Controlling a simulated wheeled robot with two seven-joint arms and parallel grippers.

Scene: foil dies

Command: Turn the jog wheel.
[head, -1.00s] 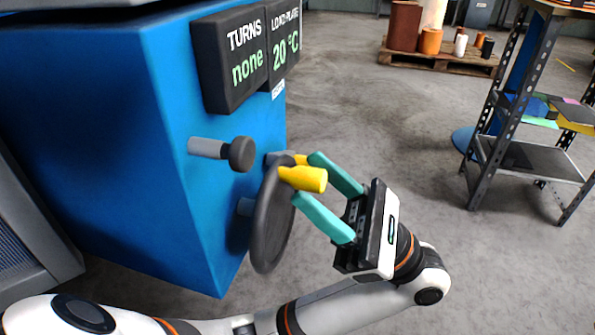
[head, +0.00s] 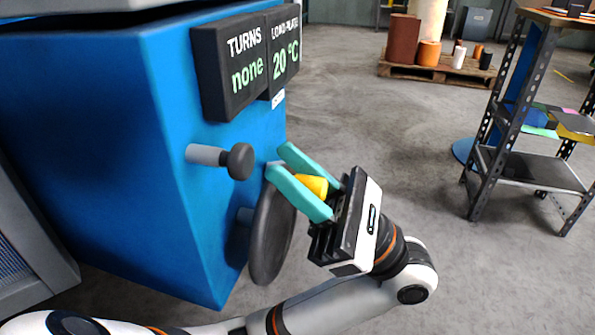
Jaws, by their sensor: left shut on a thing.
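The jog wheel (head: 269,238) is a dark grey disc on the side of the blue machine (head: 180,110), seen nearly edge-on. Its yellow handle (head: 315,185) sticks out from near the top of the rim. My left gripper (head: 284,162) is shut on the handle, with its teal fingers on either side of it. The fingers hide part of the handle and the top of the wheel. The display above reads TURNS none and LOAD-PLATE 20 °C. My right gripper is not in view.
A dark knob (head: 239,161) on a grey shaft sticks out just left of the wheel. A metal shelf rack (head: 520,165) stands at the right. A pallet (head: 440,72) with several containers lies at the back. The floor between is clear.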

